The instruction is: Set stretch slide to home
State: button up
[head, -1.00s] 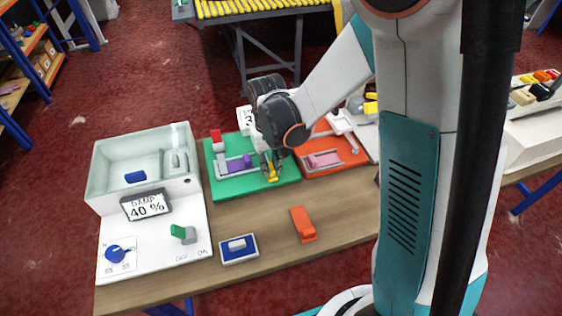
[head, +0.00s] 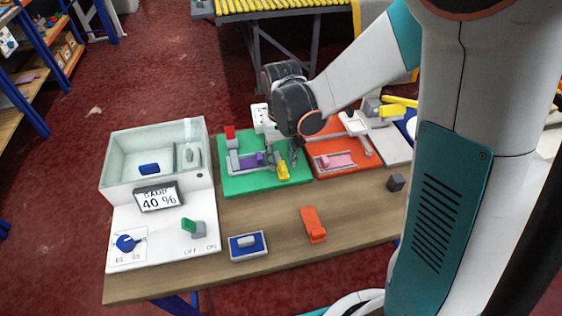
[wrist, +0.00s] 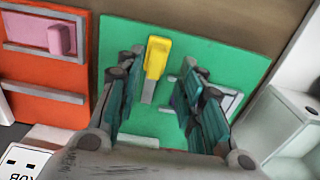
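The green board (head: 240,184) carries a purple slider block (head: 250,160) in a grey track, a red-topped part (head: 230,132) and a yellow handle (head: 283,170). The orange board (head: 345,144) beside it carries a pink slider block (head: 336,160) in a grey frame. Which slider is the stretch slide I cannot read. My gripper (head: 296,155) is above the green board's right side, near the yellow handle. In the wrist view my gripper (wrist: 160,100) has its teal fingers spread and empty, with the yellow handle (wrist: 156,60) beyond and between them. The right fingers partly hide the grey track.
A grey basin unit (head: 150,165) with a "40 %" display, blue knob and green switch stands at the left. A blue plate with a white block (head: 248,244), an orange-red block (head: 313,225) and a dark cube (head: 396,182) lie on the wooden table. Its front middle has free room.

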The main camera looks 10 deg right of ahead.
aim_at(281, 165)
notch_tip(281, 165, up, 9)
dwell(0.3)
dwell(0.4)
jog(key=s+d+r+t, duration=0.3)
jog(key=s+r, duration=0.1)
jog(key=s, duration=0.3)
jog(key=s+d+r+t, duration=0.3)
jog(key=s+t, duration=0.1)
jog(key=s, duration=0.4)
jog(key=shift+d+r, duration=0.2)
jog(key=shift+r, duration=0.15)
dwell(2.5)
